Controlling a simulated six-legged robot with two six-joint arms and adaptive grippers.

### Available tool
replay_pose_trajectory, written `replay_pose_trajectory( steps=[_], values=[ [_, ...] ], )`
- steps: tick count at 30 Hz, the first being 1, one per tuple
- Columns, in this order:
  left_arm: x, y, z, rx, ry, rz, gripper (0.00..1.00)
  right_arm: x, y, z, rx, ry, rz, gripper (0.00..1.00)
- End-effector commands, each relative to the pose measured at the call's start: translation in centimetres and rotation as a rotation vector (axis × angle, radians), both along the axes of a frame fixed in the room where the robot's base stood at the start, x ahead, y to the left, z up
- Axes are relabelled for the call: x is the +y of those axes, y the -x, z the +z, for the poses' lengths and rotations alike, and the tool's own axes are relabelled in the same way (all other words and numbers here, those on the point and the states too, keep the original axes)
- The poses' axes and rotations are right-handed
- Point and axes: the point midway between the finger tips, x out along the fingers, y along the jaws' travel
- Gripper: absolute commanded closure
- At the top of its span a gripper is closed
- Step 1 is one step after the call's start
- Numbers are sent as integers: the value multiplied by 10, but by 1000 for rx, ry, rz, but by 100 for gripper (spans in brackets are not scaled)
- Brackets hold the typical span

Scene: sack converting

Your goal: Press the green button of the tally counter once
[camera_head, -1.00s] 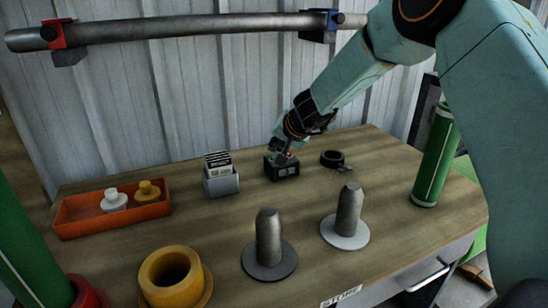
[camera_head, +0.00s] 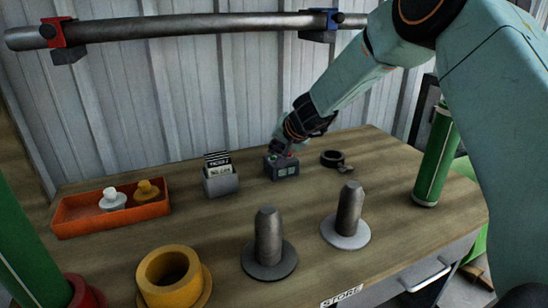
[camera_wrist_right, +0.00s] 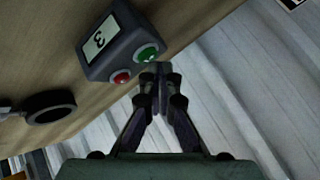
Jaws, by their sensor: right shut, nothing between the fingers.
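The tally counter (camera_head: 284,170) is a small dark grey box standing on the wooden bench. In the right wrist view its display (camera_wrist_right: 99,41) reads what looks like a 3, turned on its side. Its green button (camera_wrist_right: 147,53) and red button (camera_wrist_right: 120,77) sit side by side on one face. My right gripper (camera_head: 279,150) is shut and empty, at the top of the counter. In the right wrist view its fingertips (camera_wrist_right: 159,69) are right beside the green button; I cannot tell whether they touch it. My left gripper is out of view.
A grey card holder (camera_head: 221,182) stands left of the counter, and a black ring (camera_head: 331,158) lies to its right. An orange tray (camera_head: 80,226) is at the left. Two upright spindles (camera_head: 268,240) (camera_head: 349,212) stand in front. A green cylinder (camera_head: 433,160) is at the right.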

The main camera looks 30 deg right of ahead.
Motion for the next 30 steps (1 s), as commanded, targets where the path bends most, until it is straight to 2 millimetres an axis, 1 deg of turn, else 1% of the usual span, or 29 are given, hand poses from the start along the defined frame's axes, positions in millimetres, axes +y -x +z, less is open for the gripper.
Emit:
replay_pose_trajectory(
  steps=[30],
  values=[
    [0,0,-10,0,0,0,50,0,0,-9,1,0,1,100]
  ],
)
